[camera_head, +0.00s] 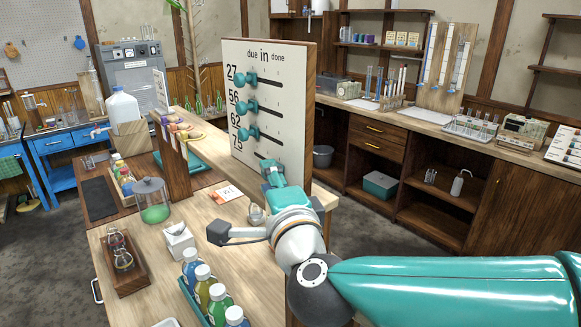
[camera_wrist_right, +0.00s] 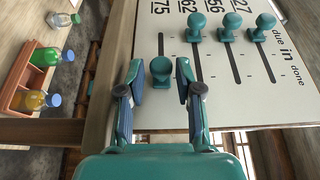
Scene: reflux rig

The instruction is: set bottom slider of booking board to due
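The booking board (camera_head: 290,60) is a white panel with rows 27, 56, 62 and 75 under due, in and done. Upper three teal sliders, top (camera_head: 250,78), second (camera_head: 249,105) and third (camera_head: 248,133), sit at the due side. The bottom slider (camera_wrist_right: 160,68), row 75, shows in the right wrist view, well away from its number toward the done end; its exact stop is unclear. My right gripper (camera_head: 270,168) hides it in the head view. In the right wrist view the gripper's fingers (camera_wrist_right: 159,82) are open either side of it, with small gaps. My left gripper is out of view.
A long counter (camera_head: 400,116) runs behind to the right, with open floor between.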

